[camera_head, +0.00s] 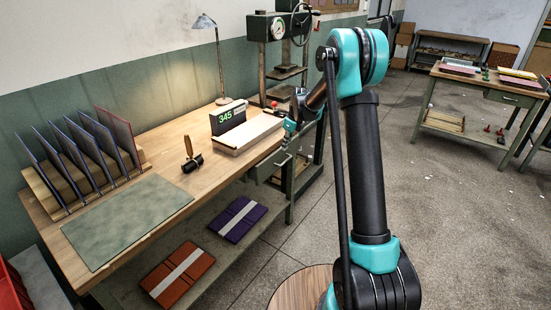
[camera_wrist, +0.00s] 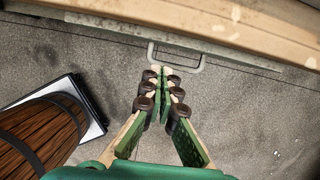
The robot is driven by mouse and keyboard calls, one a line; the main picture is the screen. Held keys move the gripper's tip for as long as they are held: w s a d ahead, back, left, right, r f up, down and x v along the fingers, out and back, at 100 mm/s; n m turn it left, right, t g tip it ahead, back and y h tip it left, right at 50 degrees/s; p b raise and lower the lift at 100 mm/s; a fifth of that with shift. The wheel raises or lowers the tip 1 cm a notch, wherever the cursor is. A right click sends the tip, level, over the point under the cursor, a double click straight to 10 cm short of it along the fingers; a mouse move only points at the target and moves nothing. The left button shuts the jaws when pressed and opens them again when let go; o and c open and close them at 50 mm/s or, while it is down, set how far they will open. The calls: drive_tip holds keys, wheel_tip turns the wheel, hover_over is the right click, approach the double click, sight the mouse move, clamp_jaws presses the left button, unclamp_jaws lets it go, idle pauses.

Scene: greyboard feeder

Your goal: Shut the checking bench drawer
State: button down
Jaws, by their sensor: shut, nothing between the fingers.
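The checking bench (camera_head: 222,172) has a wooden top and a green frame. Its grey-green drawer (camera_head: 268,170) sits under the top near the right end, partly hidden by the top and my arm. How far the drawer stands out cannot be told. In the wrist view its looped metal handle (camera_wrist: 177,66) sticks out below the bench edge (camera_wrist: 215,30). My gripper (camera_wrist: 163,72) is shut and empty, its fingertips at or just short of the handle; touch cannot be told. In the head view my gripper (camera_head: 290,126) is small, beside the bench's right end.
On the bench stand a scale with a green display (camera_head: 226,118), a lamp (camera_head: 216,55), a roller tool (camera_head: 191,155), a rack of boards (camera_head: 80,150) and a green mat (camera_head: 125,222). A green press (camera_head: 265,28) stands behind. The floor at right (camera_head: 455,220) is open.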

sight(263, 166)
drive_tip(key=s+d+f+t+y, duration=0.1)
drive_tip(key=s+t+y, duration=0.1)
drive_tip(key=s, duration=0.5)
drive_tip(key=s+f+t+y, duration=0.1)
drive_tip(key=s+f+y, duration=0.15)
drive_tip(key=s, duration=0.45)
drive_tip(key=shift+w+a+f, duration=1.05)
drive_tip(key=shift+w+a, duration=0.05)
drive_tip(key=shift+a, duration=0.35)
drive_tip(key=shift+w+a+f, duration=1.05)
drive_tip(key=shift+w+a, duration=0.05)
drive_tip(key=shift+a, duration=0.3)
drive_tip(key=shift+w+a+f, duration=1.05)
drive_tip(key=shift+w+a, duration=0.05)
drive_tip(key=shift+a, duration=0.35)
drive_tip(key=w+a, duration=0.2)
drive_tip(key=a, duration=0.1)
drive_tip(key=shift+w+a, duration=0.25)
drive_tip(key=shift+a, duration=0.05)
drive_tip(key=shift+w+a, duration=0.1)
drive_tip(key=shift+w, duration=0.05)
drive_tip(key=shift+r, duration=0.1)
